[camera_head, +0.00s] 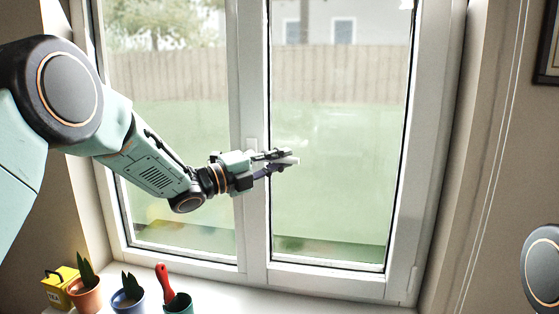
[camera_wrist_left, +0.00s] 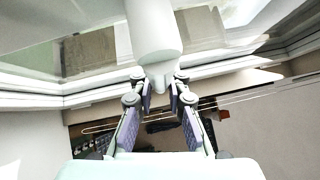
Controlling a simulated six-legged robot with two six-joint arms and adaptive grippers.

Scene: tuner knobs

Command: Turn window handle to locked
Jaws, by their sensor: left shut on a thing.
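The white window handle (camera_head: 292,161) is at the middle post of the white window (camera_head: 255,215) in the head view. Its end sticks out to the right between my fingers, and most of the rest is hidden behind my gripper. My left gripper (camera_head: 272,163) is shut on the handle. In the left wrist view the handle (camera_wrist_left: 153,40) is a thick pale rounded bar, its lower end between the fingertips of my left gripper (camera_wrist_left: 158,82). My right gripper is out of view.
On the sill (camera_head: 240,301) at the lower left stand a yellow tea tin (camera_head: 57,288), an orange plant pot (camera_head: 86,297), a blue plant pot (camera_head: 127,300) and a teal pot (camera_head: 178,305) with a red-handled tool (camera_head: 161,273). The sill right of them is clear.

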